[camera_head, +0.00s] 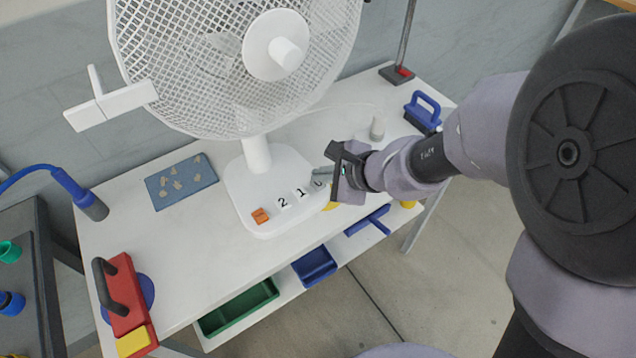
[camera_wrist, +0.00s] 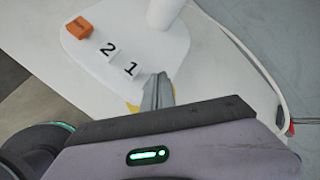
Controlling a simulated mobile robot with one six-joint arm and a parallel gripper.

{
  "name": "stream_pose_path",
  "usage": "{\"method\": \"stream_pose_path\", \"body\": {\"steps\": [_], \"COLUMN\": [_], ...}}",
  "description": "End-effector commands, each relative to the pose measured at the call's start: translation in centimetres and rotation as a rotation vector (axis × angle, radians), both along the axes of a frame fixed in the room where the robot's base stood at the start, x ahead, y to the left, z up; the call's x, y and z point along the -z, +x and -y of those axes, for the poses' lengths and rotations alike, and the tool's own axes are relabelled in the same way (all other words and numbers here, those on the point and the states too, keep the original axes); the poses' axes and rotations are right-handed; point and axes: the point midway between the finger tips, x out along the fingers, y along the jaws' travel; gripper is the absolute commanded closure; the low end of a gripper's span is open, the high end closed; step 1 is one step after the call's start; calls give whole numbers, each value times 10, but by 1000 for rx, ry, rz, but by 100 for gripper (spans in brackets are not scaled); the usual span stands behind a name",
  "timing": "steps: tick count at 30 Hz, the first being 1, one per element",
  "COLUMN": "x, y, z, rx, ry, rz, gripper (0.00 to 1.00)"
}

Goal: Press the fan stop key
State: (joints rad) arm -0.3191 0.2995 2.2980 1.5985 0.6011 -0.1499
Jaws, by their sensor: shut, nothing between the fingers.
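A white desk fan (camera_head: 258,158) stands on the table, with a row of keys on its base (camera_head: 237,193). The keys are an orange one (camera_head: 260,216), a white 2 (camera_head: 283,202), a white 1 (camera_head: 301,192) and a last white key (camera_head: 319,183), partly covered, which seems to read 0. My gripper (camera_head: 318,174) is shut and empty, its fingertips at this last key. In the wrist view the closed fingers (camera_wrist: 158,82) point at the spot beside the 1 key (camera_wrist: 131,68) and hide most of the last key. I cannot tell whether the tips touch it.
A blue plate with bits (camera_head: 181,181) lies left of the fan. A blue-handled brush (camera_head: 423,112) and a grey weight (camera_head: 377,128) stand to the right. A red tool (camera_head: 122,290) sits at the front left. A cable (camera_wrist: 262,70) runs behind the base.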

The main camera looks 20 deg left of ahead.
Motion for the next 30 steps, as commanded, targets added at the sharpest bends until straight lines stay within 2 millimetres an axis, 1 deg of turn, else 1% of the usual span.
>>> {"method": "stream_pose_path", "body": {"steps": [8, 30], "x": [0, 7], "y": [0, 0], "z": [0, 0], "rx": [0, 0], "ry": [0, 0], "rz": [0, 0], "gripper": [100, 100]}}
